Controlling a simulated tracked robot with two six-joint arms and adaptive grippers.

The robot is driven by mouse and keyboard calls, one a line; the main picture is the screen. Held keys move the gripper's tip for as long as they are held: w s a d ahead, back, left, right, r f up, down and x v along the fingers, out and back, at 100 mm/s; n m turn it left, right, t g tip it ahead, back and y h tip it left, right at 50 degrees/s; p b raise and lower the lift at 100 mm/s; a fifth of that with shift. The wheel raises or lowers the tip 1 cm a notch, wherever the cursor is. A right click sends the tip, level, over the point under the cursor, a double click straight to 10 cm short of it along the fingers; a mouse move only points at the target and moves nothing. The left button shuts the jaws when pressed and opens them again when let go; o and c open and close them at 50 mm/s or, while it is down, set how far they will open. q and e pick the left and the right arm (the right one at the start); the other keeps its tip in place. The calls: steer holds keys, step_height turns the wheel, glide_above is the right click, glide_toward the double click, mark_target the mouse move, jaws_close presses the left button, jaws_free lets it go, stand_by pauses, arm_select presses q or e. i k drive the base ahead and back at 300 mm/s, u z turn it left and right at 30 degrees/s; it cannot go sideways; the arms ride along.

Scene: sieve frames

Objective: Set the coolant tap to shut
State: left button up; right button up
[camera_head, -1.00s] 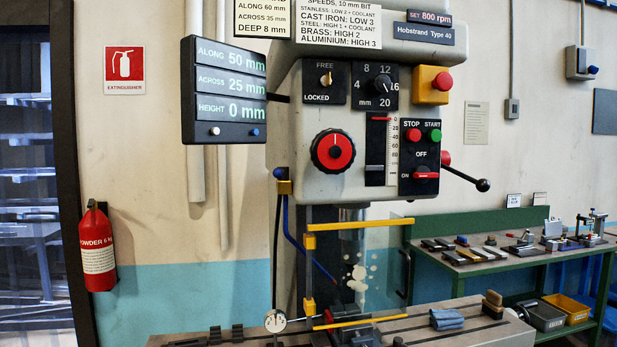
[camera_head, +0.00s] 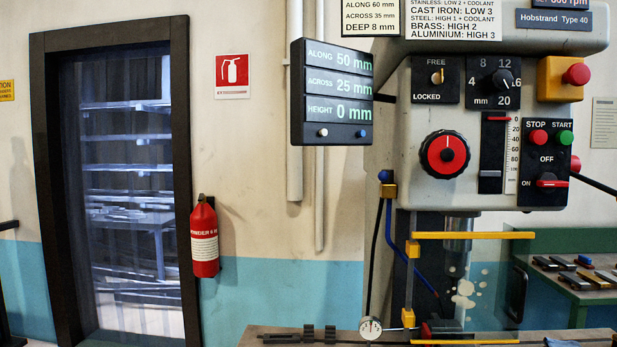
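The coolant tap (camera_head: 388,190) is a small brass block with a blue ball knob (camera_head: 386,176) at its top left, on the lower left edge of the drill press head. A blue hose (camera_head: 408,254) runs down from it towards the drilling area. The picture is too small to tell whether the tap is open or shut. Neither of my grippers is in view.
The drill press head (camera_head: 425,110) carries dials, switches and a red feed knob (camera_head: 444,154). A yellow-edged clear guard (camera_head: 473,235) stands below it. A dial gauge (camera_head: 370,328) is beneath the tap. A display box (camera_head: 331,93) and fire extinguisher (camera_head: 204,238) are left.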

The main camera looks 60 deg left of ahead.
mark_target(387, 176)
steer(key=i, duration=0.3)
steer(key=u, duration=3.35)
steer(key=i, duration=0.6)
steer(key=z, duration=1.15)
